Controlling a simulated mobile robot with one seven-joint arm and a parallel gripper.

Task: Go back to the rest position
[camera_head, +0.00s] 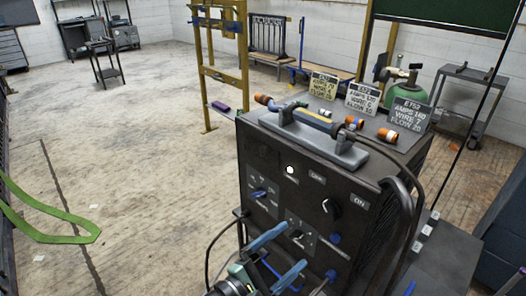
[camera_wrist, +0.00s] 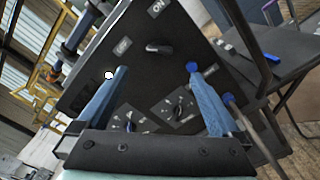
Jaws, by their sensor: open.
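My gripper (camera_head: 295,247) is in front of the control panel of a dark welding machine (camera_head: 262,160). Its two blue fingers are spread with nothing between them. In the wrist view my gripper (camera_wrist: 157,70) faces the same panel, which looks tilted. A white round light (camera_head: 290,170) is on the panel's upper part. Two smaller dials, one on the left (camera_head: 259,194) and one lower (camera_head: 297,235), are near the fingers. I cannot tell any finger contact.
A torch (camera_head: 313,120) lies on a grey stand on the machine's top, with several orange-ended fittings and label cards (camera_head: 408,115). Cables hang at its right side. A yellow frame (camera_head: 207,75) stands behind. A green strap (camera_head: 50,237) is at left. The left floor is largely open.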

